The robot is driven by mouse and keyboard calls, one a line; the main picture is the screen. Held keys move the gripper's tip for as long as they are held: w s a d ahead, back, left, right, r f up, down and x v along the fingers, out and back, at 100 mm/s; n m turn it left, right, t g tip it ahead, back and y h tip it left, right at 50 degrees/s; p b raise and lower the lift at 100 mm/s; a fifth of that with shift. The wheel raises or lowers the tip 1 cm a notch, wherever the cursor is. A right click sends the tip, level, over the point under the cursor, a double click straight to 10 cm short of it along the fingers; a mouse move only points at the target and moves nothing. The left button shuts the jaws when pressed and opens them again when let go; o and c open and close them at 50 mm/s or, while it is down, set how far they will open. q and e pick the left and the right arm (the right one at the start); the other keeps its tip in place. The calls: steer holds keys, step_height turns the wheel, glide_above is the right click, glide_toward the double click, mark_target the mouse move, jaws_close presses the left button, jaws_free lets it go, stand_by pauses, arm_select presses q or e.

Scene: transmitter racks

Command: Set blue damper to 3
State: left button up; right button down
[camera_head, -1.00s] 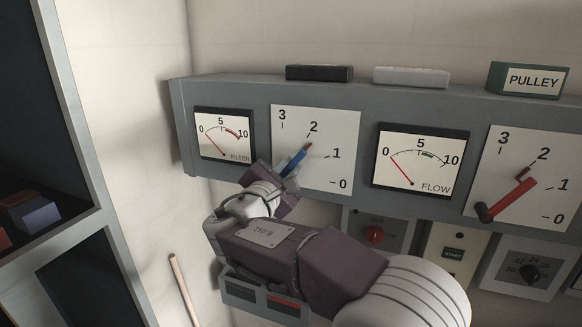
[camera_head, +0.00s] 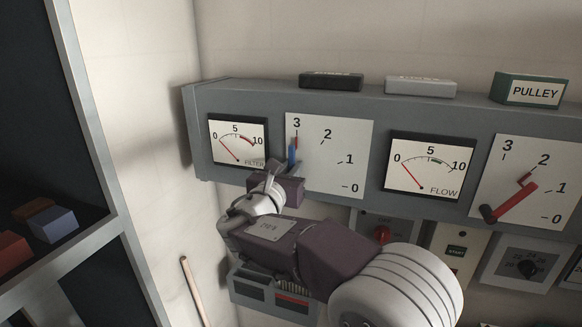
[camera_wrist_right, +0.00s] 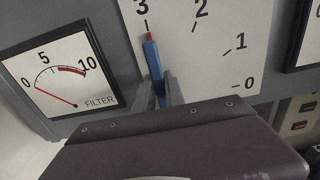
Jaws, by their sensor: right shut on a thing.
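The blue damper (camera_head: 292,153) is a blue lever with a red tip on a white dial plate (camera_head: 340,150) marked 0 to 3. It stands nearly upright, its tip just below the 3 mark. It also shows in the right wrist view (camera_wrist_right: 152,58), where its tip points at the 3. My right gripper (camera_head: 285,169) is shut on the lever's lower part; its grey fingers (camera_wrist_right: 166,90) show beside the lever in the wrist view. The lever's pivot is hidden by the gripper. My left gripper is not in view.
A FILTER gauge (camera_head: 238,142) is left of the dial and a FLOW gauge (camera_head: 430,164) right of it. A red lever (camera_head: 515,203) sits on another dial at far right. A red knob (camera_head: 382,234) and START button (camera_head: 456,251) lie below. A shelf with blocks (camera_head: 53,224) stands left.

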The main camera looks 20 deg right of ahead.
steer(key=shift+r, duration=0.4)
steer(key=c, duration=1.6)
jaws_free()
steer(key=shift+o, duration=1)
steer(key=shift+f, duration=0.1)
steer(key=shift+a+f, duration=0.1)
steer(key=b+v, duration=0.4)
steer(key=v, duration=0.5)
